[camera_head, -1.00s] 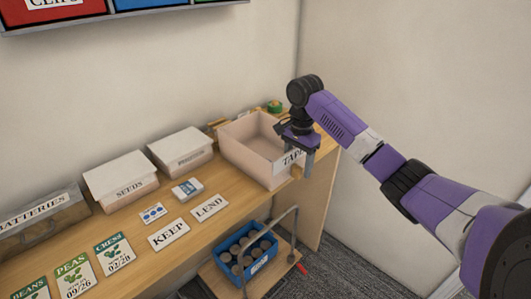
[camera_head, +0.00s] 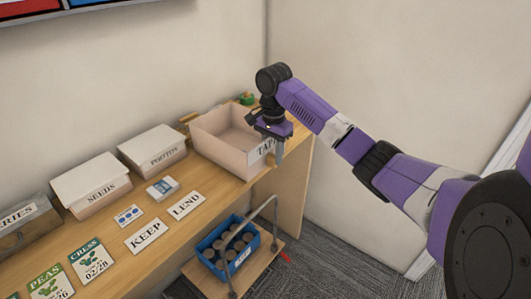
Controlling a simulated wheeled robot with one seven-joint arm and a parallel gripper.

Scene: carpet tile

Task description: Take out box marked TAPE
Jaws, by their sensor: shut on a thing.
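The box marked TAPE (camera_head: 220,154) is an open, pale pinkish box at the right end of the wooden shelf. Its label faces the front and is partly covered by my gripper. My gripper (camera_head: 274,146) is at the box's front right side, pointing down, and is shut on the box's wall. The box looks empty as far as its inside shows. It appears to rest on the shelf; I cannot tell whether it is lifted.
White boxes marked SEEDS (camera_head: 92,184) and PHOTOS (camera_head: 153,150) stand left of it. Cards KEEP (camera_head: 146,236) and LEND (camera_head: 187,205) lie in front. A green tape roll (camera_head: 247,98) lies behind. Below, a cart carries a blue crate (camera_head: 228,245) of round items.

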